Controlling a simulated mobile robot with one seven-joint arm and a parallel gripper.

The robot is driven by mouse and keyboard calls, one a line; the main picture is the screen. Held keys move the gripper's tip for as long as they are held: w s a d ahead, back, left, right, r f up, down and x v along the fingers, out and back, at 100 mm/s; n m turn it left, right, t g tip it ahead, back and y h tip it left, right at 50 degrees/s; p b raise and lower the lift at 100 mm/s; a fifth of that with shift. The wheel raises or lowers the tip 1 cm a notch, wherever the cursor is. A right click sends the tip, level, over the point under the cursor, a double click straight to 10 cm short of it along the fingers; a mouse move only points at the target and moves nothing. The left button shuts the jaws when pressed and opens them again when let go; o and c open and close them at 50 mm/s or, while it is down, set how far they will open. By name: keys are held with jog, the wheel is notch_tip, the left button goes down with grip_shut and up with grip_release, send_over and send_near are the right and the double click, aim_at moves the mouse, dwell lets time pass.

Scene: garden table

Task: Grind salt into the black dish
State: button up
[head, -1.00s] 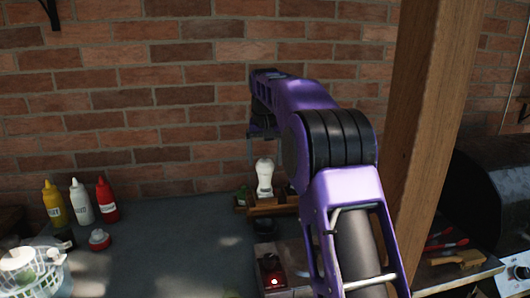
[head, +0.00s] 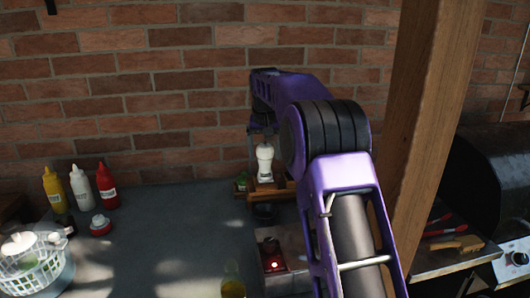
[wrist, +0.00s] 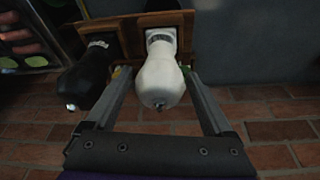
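A white mill (head: 265,163) stands upright in a wooden rack (head: 284,193) by the brick wall; it also shows in the wrist view (wrist: 160,80). In the wrist view a black mill (wrist: 88,75) stands in the same rack to its left. My gripper (head: 262,140) is at the white mill's upper part. In the wrist view my gripper's (wrist: 157,78) open fingers lie on either side of the white mill, with a gap at each side. A small dark dish (head: 264,211), probably the black dish, sits just in front of the rack, and its inside is unclear.
Yellow, white and red squeeze bottles (head: 80,188) stand at the left, behind a white basket (head: 32,268). A red device (head: 272,255) and a bottle (head: 232,281) are at the front. A wooden post (head: 430,130) rises at the right. The table's middle is clear.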

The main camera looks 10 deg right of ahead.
grip_shut()
jog(key=shift+r+n+y+p, duration=0.15)
jog(key=shift+n+y+p, duration=0.25)
jog(key=shift+n+p, duration=0.6)
jog(key=shift+n+b, duration=0.4)
jog(key=shift+n, duration=0.4)
jog(key=m, duration=0.3)
jog(key=shift+a+m+h, duration=0.1)
jog(key=shift+m+h, duration=0.2)
jog(key=shift+h, duration=0.1)
jog(key=m+h, duration=0.1)
jog(key=m, duration=0.2)
jog(key=shift+m, duration=0.4)
